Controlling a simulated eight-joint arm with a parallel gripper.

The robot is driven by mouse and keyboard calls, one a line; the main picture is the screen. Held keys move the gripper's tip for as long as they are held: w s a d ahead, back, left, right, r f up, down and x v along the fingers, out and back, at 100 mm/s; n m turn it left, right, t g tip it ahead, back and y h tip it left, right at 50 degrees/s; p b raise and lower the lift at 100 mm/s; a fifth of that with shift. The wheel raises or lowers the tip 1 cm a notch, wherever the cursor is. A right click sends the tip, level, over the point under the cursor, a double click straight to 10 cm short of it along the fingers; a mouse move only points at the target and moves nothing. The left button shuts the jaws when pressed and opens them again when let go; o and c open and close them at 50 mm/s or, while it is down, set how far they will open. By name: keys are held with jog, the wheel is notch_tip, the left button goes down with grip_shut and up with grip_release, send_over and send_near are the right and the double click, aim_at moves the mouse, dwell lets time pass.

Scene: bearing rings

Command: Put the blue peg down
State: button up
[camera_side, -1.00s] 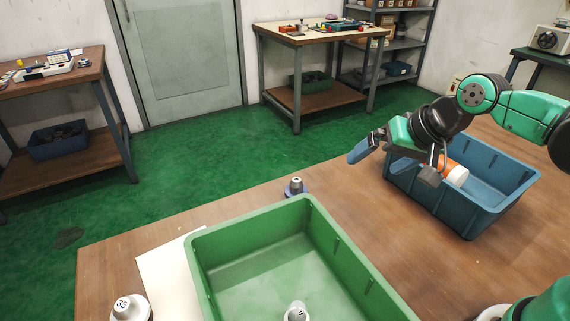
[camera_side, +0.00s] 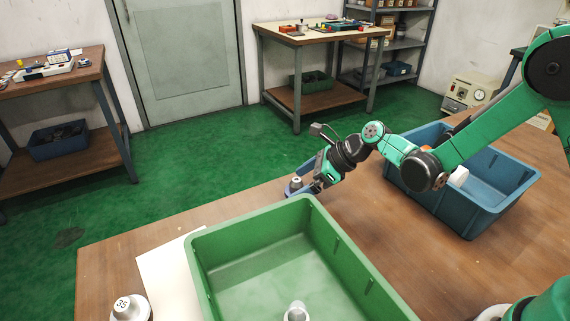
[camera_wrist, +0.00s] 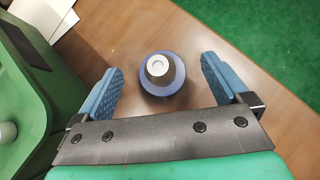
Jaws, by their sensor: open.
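A blue round-based piece with a grey tapered top (camera_side: 296,182), the only peg-like blue thing in view, stands upright on the wooden table just behind the green bin. It also shows in the wrist view (camera_wrist: 162,75), its blue base flat on the table. My gripper (camera_side: 302,187) is open around it, and in the wrist view the blue fingers (camera_wrist: 163,66) are spread on either side. A gap shows between the piece and each finger. In the side view my gripper partly hides the piece.
A green bin (camera_side: 245,211) stands close in front, with a grey-white round piece (camera_side: 296,311) inside. A white knob marked 35 (camera_side: 130,308) and a white sheet (camera_side: 165,265) lie left.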

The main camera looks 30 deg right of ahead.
aim_at(298, 184)
jog(key=shift+x, duration=1.8)
grip_shut()
